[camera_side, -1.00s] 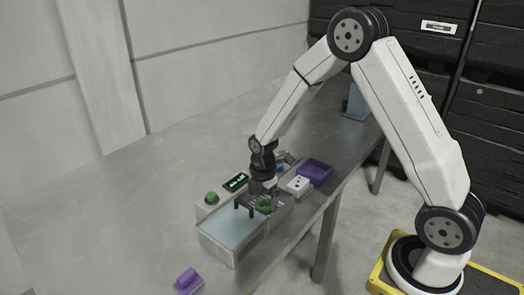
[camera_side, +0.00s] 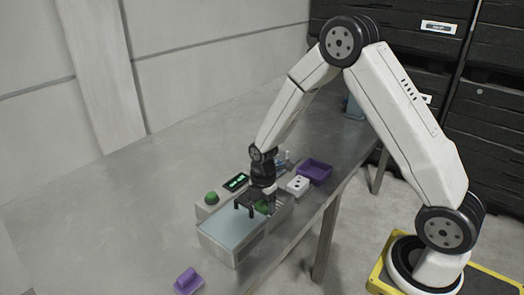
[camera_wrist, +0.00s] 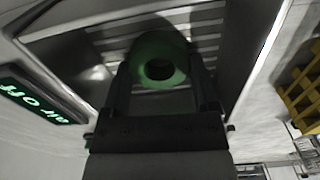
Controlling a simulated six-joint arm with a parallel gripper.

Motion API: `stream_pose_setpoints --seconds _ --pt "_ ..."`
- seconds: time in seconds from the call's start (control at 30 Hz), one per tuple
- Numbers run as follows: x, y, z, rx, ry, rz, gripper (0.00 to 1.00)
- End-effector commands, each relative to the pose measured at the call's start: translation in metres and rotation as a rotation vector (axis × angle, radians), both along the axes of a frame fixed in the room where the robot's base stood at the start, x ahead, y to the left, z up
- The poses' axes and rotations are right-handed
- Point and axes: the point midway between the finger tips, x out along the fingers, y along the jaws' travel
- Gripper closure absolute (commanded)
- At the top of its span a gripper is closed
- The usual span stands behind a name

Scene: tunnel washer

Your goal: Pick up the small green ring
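The small green ring (camera_wrist: 160,62) is between my gripper's fingers in the wrist view, its dark hole facing the camera. My gripper (camera_wrist: 162,78) has its fingers spread to either side of the ring; whether they touch it is hard to tell. In the side view my gripper (camera_side: 264,204) points down at the right part of the washer. The green ring (camera_side: 262,207) is partly hidden there behind the fingers.
The washer has a pale water tank (camera_side: 228,230), a green button (camera_side: 211,198) and a lit display (camera_side: 236,181), which reads "air OFF" in the wrist view. A white socketed block (camera_side: 298,185) and purple tray (camera_side: 316,171) stand close right. A purple piece (camera_side: 188,280) lies in front.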

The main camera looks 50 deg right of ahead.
Motion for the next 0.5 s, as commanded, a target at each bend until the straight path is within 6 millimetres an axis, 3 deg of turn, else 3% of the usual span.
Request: stream_pose_setpoints --seconds 0.07,0.1,0.5 --pt "0.0001 0.0 0.0001 0.0 0.0 0.0 0.8" --pt "0.0001 0.0 0.0001 0.0 0.0 0.0 0.89" --pt "0.0003 0.0 0.0058 0.0 -0.001 0.0 0.89"
